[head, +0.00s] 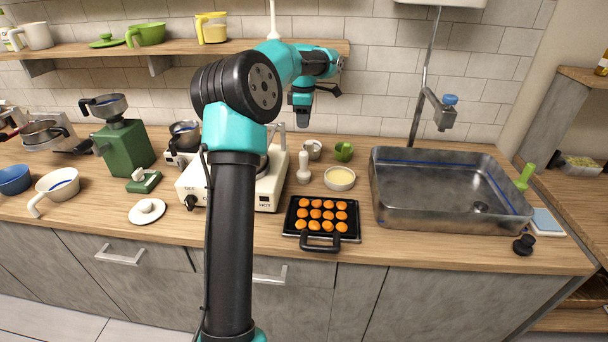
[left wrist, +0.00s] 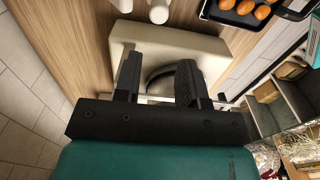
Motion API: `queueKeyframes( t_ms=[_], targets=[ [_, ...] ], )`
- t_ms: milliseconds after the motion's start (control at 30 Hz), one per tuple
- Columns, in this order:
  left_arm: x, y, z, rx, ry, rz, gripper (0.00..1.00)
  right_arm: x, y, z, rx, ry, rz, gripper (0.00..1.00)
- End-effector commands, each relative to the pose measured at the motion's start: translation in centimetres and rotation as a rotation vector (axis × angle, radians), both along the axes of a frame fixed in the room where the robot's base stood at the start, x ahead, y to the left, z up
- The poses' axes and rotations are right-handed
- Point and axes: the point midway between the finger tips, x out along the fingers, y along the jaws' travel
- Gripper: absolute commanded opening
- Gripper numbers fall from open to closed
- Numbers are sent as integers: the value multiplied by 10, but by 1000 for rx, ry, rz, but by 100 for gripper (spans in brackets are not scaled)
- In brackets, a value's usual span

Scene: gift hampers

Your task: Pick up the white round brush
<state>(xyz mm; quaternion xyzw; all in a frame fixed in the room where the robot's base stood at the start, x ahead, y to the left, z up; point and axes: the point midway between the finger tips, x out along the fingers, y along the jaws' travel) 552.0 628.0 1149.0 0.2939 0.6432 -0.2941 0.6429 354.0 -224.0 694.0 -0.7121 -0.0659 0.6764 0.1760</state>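A small white upright piece with a rounded top and wider base, which looks like the white round brush (head: 303,167), stands on the wooden counter between the white stove and the black tray. In the left wrist view, a white piece at the top edge (left wrist: 158,11) appears to be it, cut off by the frame. My left gripper (head: 302,121) points down, above and behind the brush in the head view, and is apart from it. In the left wrist view the two dark fingers (left wrist: 160,85) are spread with nothing between them. My right gripper is not in view.
The white stove (head: 230,190) is left of the brush. A black tray (head: 322,240) of orange balls is in front. A bowl of pale yellow content (head: 340,178), a small green cup (head: 344,151) and the metal sink (head: 440,213) are to the right. A shelf (head: 180,48) runs behind.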

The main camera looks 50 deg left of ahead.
Motion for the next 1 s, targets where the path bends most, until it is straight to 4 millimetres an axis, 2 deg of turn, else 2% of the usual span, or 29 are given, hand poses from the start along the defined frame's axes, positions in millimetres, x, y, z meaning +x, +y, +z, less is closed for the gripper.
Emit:
queueKeyframes(
  t_ms=[300, 500, 1000],
  targets=[
    [-1, 0, -56, -1, 3, -1, 38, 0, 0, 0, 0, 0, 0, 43],
    [0, 0, -85, -1, 2, -1, 38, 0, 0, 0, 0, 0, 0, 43],
    [0, 0, -95, 0, 0, -1, 38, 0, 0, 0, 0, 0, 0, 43]
  ],
)
